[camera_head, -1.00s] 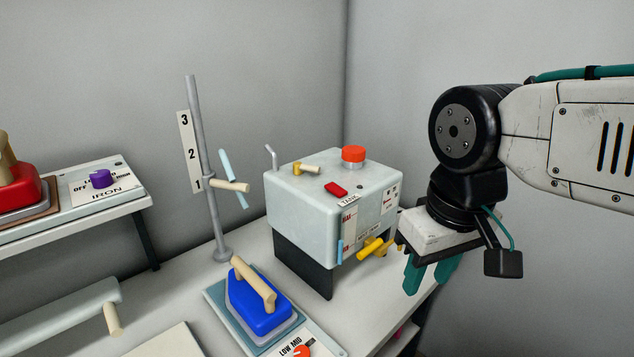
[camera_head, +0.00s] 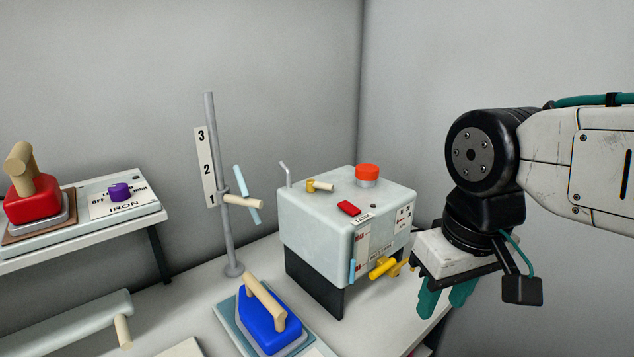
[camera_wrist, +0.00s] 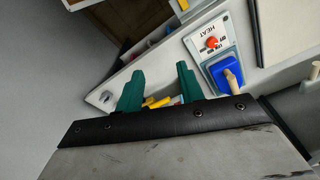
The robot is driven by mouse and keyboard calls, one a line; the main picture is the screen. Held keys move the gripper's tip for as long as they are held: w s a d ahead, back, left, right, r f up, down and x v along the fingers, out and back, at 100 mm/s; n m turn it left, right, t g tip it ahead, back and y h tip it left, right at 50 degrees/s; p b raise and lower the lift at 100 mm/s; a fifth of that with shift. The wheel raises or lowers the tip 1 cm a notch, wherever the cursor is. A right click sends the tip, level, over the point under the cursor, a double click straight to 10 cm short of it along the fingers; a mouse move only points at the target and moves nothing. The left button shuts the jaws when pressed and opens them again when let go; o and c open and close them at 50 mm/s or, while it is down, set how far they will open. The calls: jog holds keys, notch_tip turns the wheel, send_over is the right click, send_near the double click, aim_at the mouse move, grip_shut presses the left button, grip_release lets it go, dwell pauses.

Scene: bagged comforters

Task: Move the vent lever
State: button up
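The pale tank box (camera_head: 310,230) stands on the bench in the head view. In the wrist view my gripper (camera_wrist: 158,90) is open, with nothing clearly between the fingers. Yellow parts (camera_wrist: 158,102) show beyond them, partly hidden by the gripper body.
A blue iron (camera_head: 268,318) sits on a base before the tank. A post (camera_head: 222,180) with numbered marks and a tan handle stands left of it. A red iron (camera_head: 32,200) rests on a raised shelf at left. The tank top has a red cap (camera_head: 367,172).

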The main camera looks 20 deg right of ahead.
jog(key=m+t+y, duration=0.2)
jog(key=m, duration=1.6)
send_near(332, 186)
jog(key=s+f, duration=0.1)
jog(key=s, duration=0.1)
jog(key=s+f, duration=0.2)
jog(key=shift+a+f, duration=0.1)
jog(key=shift+f, duration=0.2)
jog(key=w+r+m+t, duration=0.1)
jog(key=w+r+m, duration=0.25)
jog(key=m, duration=0.45)
jog(key=shift+x, duration=4.2)
jog(key=shift+w+r, duration=0.1)
jog(key=shift+w, duration=0.05)
grip_shut()
